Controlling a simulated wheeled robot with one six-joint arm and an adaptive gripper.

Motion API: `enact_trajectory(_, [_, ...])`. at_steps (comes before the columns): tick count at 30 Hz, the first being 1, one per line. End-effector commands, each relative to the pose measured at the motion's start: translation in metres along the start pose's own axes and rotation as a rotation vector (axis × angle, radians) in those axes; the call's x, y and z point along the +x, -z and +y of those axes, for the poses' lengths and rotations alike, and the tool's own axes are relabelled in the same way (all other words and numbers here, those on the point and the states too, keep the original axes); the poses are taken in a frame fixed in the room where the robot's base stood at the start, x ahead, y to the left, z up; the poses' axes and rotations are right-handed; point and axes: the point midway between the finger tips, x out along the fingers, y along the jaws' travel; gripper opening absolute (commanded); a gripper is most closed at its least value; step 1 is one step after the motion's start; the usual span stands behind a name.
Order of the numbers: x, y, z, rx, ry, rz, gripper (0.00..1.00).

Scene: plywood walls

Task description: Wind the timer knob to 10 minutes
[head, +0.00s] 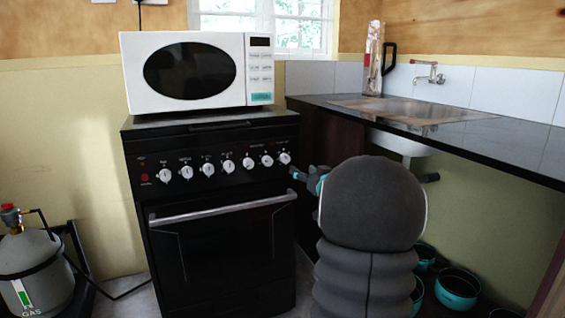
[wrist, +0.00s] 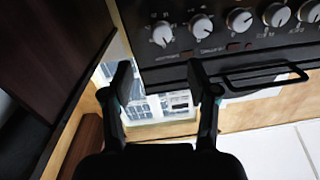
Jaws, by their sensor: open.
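The black stove front (head: 220,190) carries a row of several white knobs. The rightmost knob (head: 285,157) sits at the panel's right end; it also shows as the leftmost knob (wrist: 163,34) in the wrist view. The neighbouring knob (wrist: 201,27) shows beside it. The labels are too small to read, so I cannot tell which knob is the timer. My gripper (head: 298,176) is just right of and below the rightmost knob, partly hidden behind my arm. In the wrist view my gripper (wrist: 161,82) is open and empty, its fingers apart from the knobs.
A white microwave (head: 190,72) stands on the stove. The oven handle (head: 222,207) runs below the knobs. A dark counter (head: 500,140) with a sink is at right, close to my arm. A gas bottle (head: 35,265) stands at left. Teal pots (head: 457,287) sit under the counter.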

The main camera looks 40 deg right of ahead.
Motion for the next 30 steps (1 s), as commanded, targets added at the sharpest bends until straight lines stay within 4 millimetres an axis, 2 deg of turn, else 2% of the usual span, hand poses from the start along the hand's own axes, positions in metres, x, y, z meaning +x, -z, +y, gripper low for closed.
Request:
enact_trajectory(6, [0.043,-0.001,-0.002,0.0,0.004,-0.001,0.59])
enact_trajectory(15, [0.09,-0.001,-0.001,-0.001,0.002,-0.001,0.59])
enact_trajectory(21, [0.105,0.0,-0.001,0.0,0.002,0.0,0.59])
enact_trajectory(30, [0.107,0.0,-0.001,0.0,0.001,-0.001,0.59])
